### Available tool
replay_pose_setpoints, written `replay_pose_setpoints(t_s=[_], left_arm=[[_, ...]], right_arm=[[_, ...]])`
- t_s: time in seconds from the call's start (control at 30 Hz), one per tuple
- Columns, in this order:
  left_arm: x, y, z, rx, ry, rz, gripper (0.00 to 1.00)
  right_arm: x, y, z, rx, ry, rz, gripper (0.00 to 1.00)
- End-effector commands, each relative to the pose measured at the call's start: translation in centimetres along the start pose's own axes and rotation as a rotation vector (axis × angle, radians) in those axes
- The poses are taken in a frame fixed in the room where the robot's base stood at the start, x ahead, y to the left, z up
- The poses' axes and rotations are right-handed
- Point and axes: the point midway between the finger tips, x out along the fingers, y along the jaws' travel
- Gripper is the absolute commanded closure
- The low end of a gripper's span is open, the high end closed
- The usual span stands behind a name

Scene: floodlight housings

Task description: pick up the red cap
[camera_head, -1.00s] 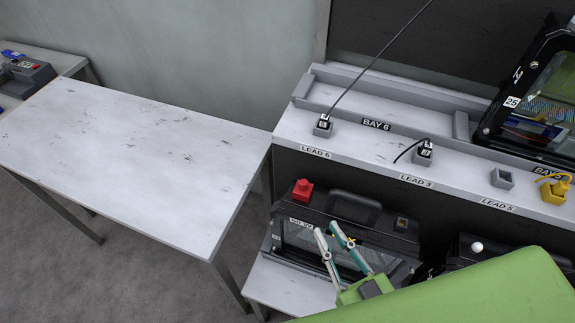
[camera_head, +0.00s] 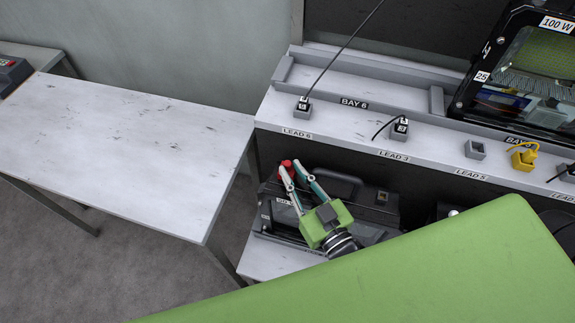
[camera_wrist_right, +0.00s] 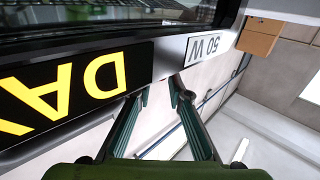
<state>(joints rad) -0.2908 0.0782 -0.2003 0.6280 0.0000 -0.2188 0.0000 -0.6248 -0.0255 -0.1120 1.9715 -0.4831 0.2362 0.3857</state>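That gripper's two fingertips overlap the cap in the head view; contact is not clear. In the right wrist view, the gripper (camera_wrist_right: 158,88) has its fingers apart with nothing between them. The wrist view shows the housing's upside-down "50 W" label (camera_wrist_right: 203,45) just beyond the fingers. An orange-brown block (camera_wrist_right: 260,38) is at its upper right; I cannot tell whether it is the cap. My left gripper is not in view.
A bench (camera_head: 345,138) with lead sockets and bay labels runs behind the housing. A larger floodlight (camera_head: 520,75) stands at its right. An empty table (camera_head: 120,140) is at the left. My green arm covers the lower right. A yellow plug (camera_head: 523,158) sits on the bench.

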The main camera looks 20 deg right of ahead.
Motion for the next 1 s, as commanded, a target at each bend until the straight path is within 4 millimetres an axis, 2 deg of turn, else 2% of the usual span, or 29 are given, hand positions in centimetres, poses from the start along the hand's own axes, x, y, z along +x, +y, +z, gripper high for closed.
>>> replay_pose_setpoints(t_s=[0.07,0.27,0.5,0.6,1.0], left_arm=[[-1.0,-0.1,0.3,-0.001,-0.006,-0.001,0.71],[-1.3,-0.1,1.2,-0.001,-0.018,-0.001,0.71],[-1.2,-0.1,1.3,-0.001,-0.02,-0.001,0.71],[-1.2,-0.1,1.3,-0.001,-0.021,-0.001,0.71],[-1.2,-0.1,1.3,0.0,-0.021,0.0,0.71]], right_arm=[[1.3,-0.1,-0.7,-0.001,0.003,0.0,0.83],[3.0,-0.1,-0.3,0.001,0.0,0.0,0.83],[3.0,-0.1,-0.2,0.001,-0.001,0.0,0.83],[3.0,-0.1,-0.2,0.0,-0.001,0.0,1.0],[3.0,0.0,-0.3,-0.001,0.001,0.0,1.0]])
